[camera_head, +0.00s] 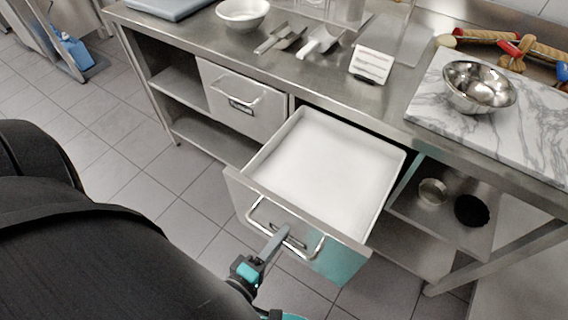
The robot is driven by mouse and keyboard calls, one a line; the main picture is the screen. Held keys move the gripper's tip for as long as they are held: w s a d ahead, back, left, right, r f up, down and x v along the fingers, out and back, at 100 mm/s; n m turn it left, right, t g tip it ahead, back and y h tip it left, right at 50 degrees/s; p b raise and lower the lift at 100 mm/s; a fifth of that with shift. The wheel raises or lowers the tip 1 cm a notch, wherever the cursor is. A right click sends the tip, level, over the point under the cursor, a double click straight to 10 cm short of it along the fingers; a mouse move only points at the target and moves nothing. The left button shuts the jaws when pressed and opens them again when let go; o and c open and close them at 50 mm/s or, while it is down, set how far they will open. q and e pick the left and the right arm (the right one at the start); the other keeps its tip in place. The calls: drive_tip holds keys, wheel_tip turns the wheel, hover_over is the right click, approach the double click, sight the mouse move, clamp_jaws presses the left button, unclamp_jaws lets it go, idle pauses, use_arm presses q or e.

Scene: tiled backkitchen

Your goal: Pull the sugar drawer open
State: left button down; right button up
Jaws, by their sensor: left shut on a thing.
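The sugar drawer (310,165) stands pulled out from under the steel counter. White sugar, or a plain white filling, covers its inside. Its steel front carries a bar handle (318,246). My left gripper (281,236) is at this handle, shut on it, with its arm coming from below. The fingertips are partly hidden by the handle and the drawer front. My right gripper does not show.
A closed drawer (240,103) is to the left. Tiled floor (150,215) is free at the left.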

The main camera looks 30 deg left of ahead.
use_arm(q)
drive_tip(key=c, duration=0.8)
unclamp_jaws()
drive_tip(key=shift+c, duration=0.2)
drive_tip(key=v, duration=1.5)
drive_tip(key=shift+p, duration=0.35)
drive_tip(key=shift+f, duration=0.1)
